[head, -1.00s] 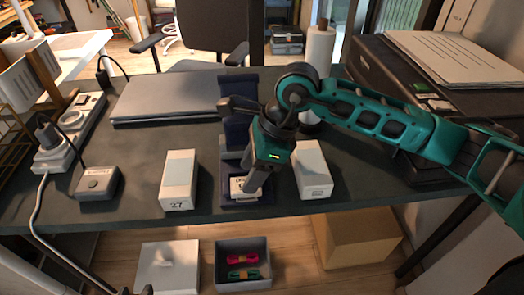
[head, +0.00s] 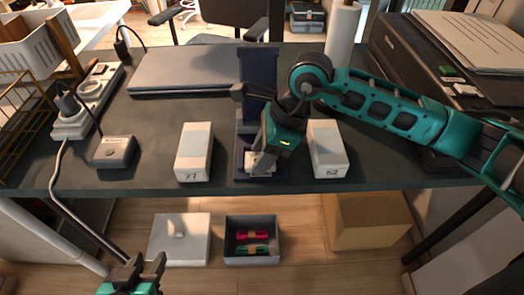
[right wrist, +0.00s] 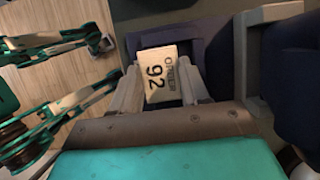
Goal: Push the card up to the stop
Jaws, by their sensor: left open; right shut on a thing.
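In the head view the card (head: 257,164) shows small and partly hidden under my right gripper (head: 263,158), low in the dark blue holder (head: 258,66). The holder has an upright back and a flat base. I cannot make out which part is the stop, nor whether the card touches it. My left gripper (head: 142,271) is open and empty at the bottom left, in front of the table and below its top.
A white box marked 27 (head: 194,150) stands left of the holder and another white box (head: 327,150) close on its right. A closed laptop (head: 188,68) lies behind. A power strip and grey puck (head: 115,151) are at left. Below are an open bin (head: 235,250) and a cardboard box (head: 366,222).

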